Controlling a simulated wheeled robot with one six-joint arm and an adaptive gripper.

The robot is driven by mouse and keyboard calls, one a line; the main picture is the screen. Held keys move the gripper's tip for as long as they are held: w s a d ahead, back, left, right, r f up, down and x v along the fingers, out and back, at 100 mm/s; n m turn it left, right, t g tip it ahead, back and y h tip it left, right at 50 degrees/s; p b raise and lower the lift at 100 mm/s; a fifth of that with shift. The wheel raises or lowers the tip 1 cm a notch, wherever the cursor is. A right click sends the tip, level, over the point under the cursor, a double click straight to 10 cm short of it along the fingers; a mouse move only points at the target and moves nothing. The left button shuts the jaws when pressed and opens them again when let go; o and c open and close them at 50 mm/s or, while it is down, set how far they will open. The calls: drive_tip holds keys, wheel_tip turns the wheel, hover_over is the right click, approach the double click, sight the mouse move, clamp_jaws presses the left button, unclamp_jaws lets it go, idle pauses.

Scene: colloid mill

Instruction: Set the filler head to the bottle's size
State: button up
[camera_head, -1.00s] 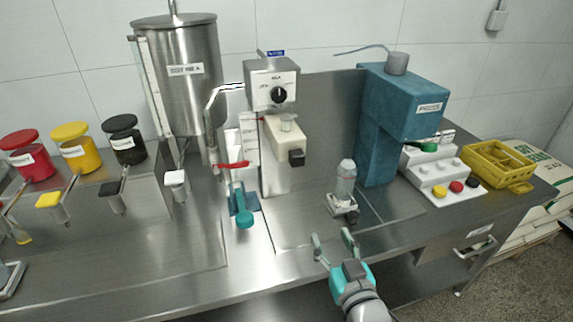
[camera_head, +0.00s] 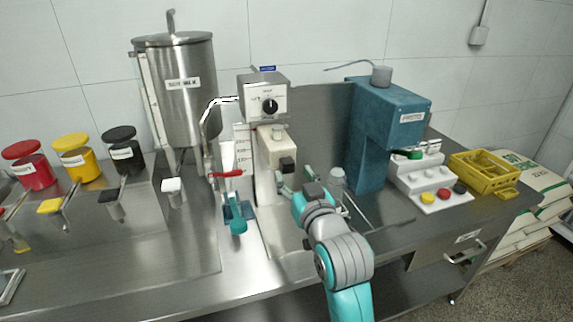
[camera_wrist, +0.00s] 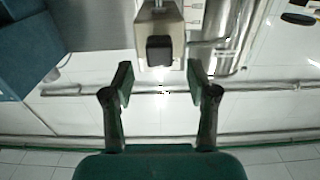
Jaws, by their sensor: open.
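The filler head is a cream block (camera_head: 268,145) on a column, under a grey box with a black dial (camera_head: 269,106). A black knob (camera_head: 288,164) sticks out of the block's front; it also shows in the wrist view (camera_wrist: 160,49). A scale plate (camera_head: 242,150) with red marks stands left of the column. The bottle (camera_head: 337,182) stands upright right of the filler, its lower part hidden by my arm. My gripper (camera_head: 294,181) is open and empty in front of the filler. In the wrist view its fingers (camera_wrist: 160,82) are spread, with the knob beyond the gap between them.
A steel tank (camera_head: 185,110) and a red-handled valve (camera_head: 228,173) stand to the left, with a teal lever (camera_head: 238,225) below. A blue press (camera_head: 390,118) stands to the right, beside a button panel (camera_head: 430,185) and a yellow crate (camera_head: 487,170).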

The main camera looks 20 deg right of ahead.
sight(289, 168)
drive_tip(key=w, duration=0.5)
drive_tip(key=shift+w, duration=0.4)
clamp_jaws()
